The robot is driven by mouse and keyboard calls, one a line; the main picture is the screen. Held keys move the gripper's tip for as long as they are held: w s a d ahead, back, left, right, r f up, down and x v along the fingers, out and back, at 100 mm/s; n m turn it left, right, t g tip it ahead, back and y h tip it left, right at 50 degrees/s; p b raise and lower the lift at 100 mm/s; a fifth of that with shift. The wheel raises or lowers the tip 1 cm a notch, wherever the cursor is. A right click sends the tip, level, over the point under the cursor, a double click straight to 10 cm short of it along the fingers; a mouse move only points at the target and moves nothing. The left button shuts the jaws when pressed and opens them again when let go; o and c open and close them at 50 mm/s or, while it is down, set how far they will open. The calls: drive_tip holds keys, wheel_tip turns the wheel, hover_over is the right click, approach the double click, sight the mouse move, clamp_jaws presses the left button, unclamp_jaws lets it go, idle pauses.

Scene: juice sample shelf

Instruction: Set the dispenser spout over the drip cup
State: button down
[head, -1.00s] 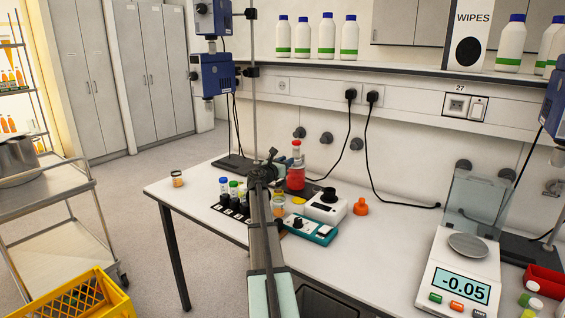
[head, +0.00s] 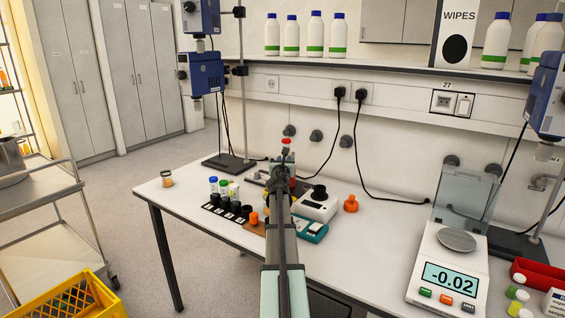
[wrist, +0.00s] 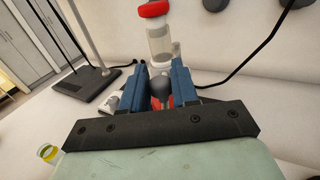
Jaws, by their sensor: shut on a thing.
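The dispenser (wrist: 160,42) shows as a clear bottle neck with a red cap in the wrist view. In the head view its red cap (head: 286,141) stands just beyond my gripper, and my arm hides most of its body. My gripper (wrist: 161,82) has its blue fingers closed about a dark grey rounded part, with red behind it. This part seems to belong to the dispenser. Where the spout points is hidden. I cannot identify the drip cup for sure; a small orange thing (head: 253,218) stands on a brown mat left of my arm.
A rack of capped vials (head: 228,208) stands left of my arm. A white device with a black knob (head: 318,203) and an orange cap (head: 351,204) are to the right. A balance (head: 448,270) and red tray (head: 538,274) are farther right. A stand base (head: 228,162) is behind left.

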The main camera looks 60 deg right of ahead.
drive_tip(key=shift+s+f+t, duration=0.1)
drive_tip(key=shift+s+t, duration=0.15)
drive_tip(key=shift+t, duration=0.15)
drive_tip(key=c, duration=1)
unclamp_jaws()
drive_tip(key=v, duration=1.3)
drive_tip(key=shift+s+a, duration=0.15)
drive_tip(key=shift+a, duration=0.15)
drive_tip(key=shift+c, duration=0.3)
